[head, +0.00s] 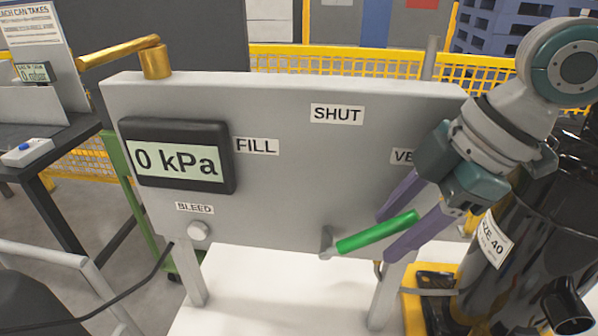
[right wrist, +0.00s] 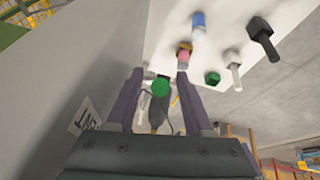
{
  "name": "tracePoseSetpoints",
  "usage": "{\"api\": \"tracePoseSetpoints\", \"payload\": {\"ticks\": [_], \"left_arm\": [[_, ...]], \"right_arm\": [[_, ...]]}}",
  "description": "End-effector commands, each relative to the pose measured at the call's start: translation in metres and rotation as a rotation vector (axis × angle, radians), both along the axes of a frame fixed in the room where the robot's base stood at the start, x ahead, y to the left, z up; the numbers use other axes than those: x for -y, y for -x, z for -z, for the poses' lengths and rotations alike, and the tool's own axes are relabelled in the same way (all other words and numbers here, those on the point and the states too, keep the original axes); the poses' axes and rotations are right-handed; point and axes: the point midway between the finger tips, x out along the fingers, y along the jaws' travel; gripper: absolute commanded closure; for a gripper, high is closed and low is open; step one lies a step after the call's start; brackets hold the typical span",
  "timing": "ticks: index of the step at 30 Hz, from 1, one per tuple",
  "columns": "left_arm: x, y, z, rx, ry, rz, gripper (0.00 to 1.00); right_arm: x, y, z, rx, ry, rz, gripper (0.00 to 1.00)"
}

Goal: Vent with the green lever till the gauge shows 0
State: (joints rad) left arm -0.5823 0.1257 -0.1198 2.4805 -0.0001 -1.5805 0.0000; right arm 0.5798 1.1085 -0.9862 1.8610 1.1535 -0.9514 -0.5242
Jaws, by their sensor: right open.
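The gauge (head: 178,160) on the grey panel reads 0 kPa. The green lever (head: 375,232) is at the panel's lower middle, pointing right and slightly up from its pivot. My right gripper (head: 384,237) is open, with one purple finger above the lever and one below it. In the right wrist view the lever's round green end (right wrist: 160,86) shows between the fingers (right wrist: 160,74); contact cannot be told. The VENT label (head: 402,156) is partly hidden by my right gripper. My left gripper is not in view.
The panel (head: 290,180) also carries FILL (head: 257,146), SHUT (head: 337,114) and BLEED (head: 195,208) labels, with a white knob (head: 199,231) under BLEED. A brass handle (head: 155,60) sits on its top left. A black tank (head: 520,240) stands at right.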

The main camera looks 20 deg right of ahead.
Motion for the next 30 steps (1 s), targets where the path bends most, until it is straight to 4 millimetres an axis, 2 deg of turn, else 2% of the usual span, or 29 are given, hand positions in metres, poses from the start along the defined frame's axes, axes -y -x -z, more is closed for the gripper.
{"api": "tracePoseSetpoints", "payload": {"ticks": [3,6,16,30], "left_arm": [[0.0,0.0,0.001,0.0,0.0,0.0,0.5],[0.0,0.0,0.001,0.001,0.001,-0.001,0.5],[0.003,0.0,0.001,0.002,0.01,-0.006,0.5],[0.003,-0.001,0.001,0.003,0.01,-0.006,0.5]], "right_arm": [[-0.006,-0.005,0.016,-0.001,-0.002,0.0,0.48],[-0.008,-0.007,0.023,-0.002,-0.001,-0.001,0.48],[-0.009,-0.008,0.027,0.0,0.001,-0.002,0.49],[-0.009,-0.008,0.026,-0.001,0.001,-0.001,1.0]]}}
